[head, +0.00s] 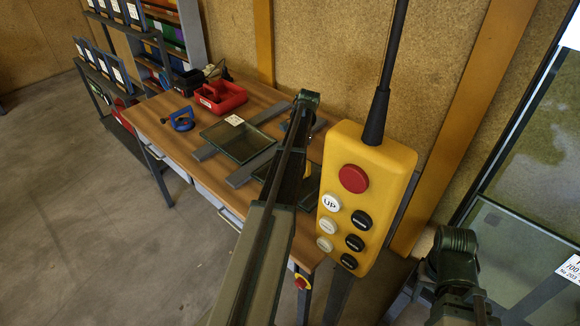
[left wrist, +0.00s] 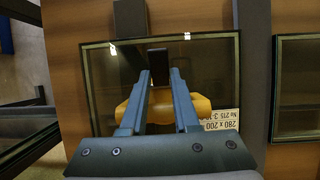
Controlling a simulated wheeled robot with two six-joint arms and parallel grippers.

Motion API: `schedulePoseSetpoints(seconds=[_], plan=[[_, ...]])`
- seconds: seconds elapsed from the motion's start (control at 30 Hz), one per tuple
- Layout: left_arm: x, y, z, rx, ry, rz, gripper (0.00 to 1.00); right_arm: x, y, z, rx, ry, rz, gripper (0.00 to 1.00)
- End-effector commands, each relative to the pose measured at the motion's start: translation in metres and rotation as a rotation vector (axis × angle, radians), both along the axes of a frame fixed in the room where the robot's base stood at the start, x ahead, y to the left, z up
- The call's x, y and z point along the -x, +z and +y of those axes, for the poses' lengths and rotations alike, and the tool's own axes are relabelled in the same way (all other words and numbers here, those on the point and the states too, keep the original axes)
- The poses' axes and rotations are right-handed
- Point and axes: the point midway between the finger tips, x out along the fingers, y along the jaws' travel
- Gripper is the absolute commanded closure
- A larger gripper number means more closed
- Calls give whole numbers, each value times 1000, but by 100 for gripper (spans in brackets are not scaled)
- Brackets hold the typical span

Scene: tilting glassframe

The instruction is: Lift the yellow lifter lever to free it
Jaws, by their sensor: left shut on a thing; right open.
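The yellow lifter (left wrist: 201,108) sits over a glass pane (left wrist: 100,85) in the left wrist view, partly covered by my fingers. A dark upright piece (left wrist: 157,58), which looks like its lever, stands between the fingertips. My left gripper (left wrist: 160,75) is shut on it. In the head view my left arm hides most of the lifter; only a small yellow patch (head: 306,171) shows beside the arm. My right gripper (head: 465,300) is low at the right, away from the table, open with nothing visible in it; its fingertips are hard to make out.
A yellow button pendant (head: 345,250) hangs close in front, right of my left arm. On the wooden table (head: 160,100) are a red bin (head: 220,96), a blue lifter (head: 182,119) and another glass pane (head: 237,139). Large framed glass (head: 520,170) stands at the right.

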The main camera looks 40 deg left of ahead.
Motion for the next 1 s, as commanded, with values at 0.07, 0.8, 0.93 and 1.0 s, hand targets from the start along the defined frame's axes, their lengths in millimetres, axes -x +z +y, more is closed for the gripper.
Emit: schedulePoseSetpoints(seconds=[0.07,0.8,0.93,1.0], plan=[[-2,-1,0,0,-1,19,100,0,-3,0,0,0,0,50],[-2,0,-1,-4,-2,46,44,0,-4,0,0,0,0,50],[-2,0,-1,-4,-2,46,40,0,-4,0,0,0,0,50],[-2,0,-1,-4,-2,46,40,0,-4,0,0,0,0,50]])
